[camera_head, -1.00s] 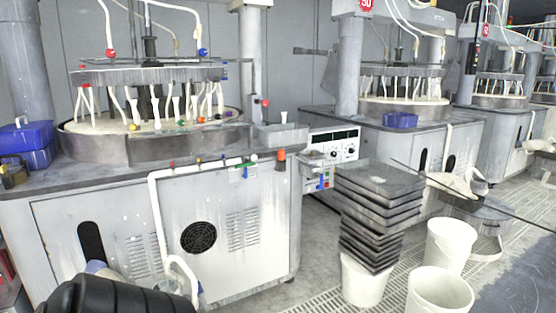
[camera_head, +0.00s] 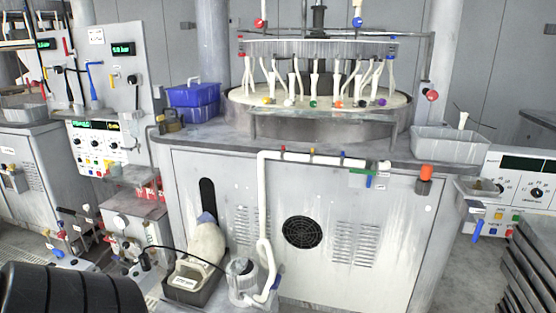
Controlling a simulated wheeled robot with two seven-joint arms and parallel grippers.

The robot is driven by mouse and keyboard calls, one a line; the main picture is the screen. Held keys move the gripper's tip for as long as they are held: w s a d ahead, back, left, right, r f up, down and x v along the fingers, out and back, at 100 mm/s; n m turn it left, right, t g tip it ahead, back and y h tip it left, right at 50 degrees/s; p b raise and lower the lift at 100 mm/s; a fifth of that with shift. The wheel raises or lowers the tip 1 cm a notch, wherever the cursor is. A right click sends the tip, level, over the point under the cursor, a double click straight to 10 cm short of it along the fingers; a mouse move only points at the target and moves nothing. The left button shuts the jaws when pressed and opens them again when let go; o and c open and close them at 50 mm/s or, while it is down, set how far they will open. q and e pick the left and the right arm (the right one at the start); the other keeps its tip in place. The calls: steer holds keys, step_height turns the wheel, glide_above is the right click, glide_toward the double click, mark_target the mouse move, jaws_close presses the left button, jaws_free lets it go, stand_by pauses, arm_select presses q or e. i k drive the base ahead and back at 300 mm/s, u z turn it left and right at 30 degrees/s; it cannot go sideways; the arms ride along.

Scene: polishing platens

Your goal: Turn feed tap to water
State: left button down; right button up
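A white pipe (camera_head: 318,158) runs along the front edge of the middle polishing machine and bends down its front. Small coloured fittings sit along its top, with a red one (camera_head: 283,150) near its left end. A tap with a green and blue handle (camera_head: 367,173) hangs near its right end. I cannot tell which of these is the feed tap, and no water label is readable. The black ribbed part at the lower left is probably my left arm; its gripper is out of frame. My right gripper is not in view.
A grey bin with a white bag (camera_head: 193,288) and a small pump (camera_head: 243,284) stand on the floor before the machine. Wall panels with red and blue levers (camera_head: 95,80) stand left. Blue boxes (camera_head: 193,100) sit on the worktop. Stacked trays (camera_head: 530,265) block the lower right.

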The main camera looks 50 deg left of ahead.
mark_target(371, 172)
steer(key=u, duration=0.65)
steer(key=i, duration=0.65)
steer(key=u, duration=0.45)
steer(key=k, duration=0.4)
steer(key=z, duration=0.35)
steer(key=i, duration=0.35)
steer(key=u, duration=0.85)
steer(key=i, duration=0.55)
steer(key=u, duration=0.65)
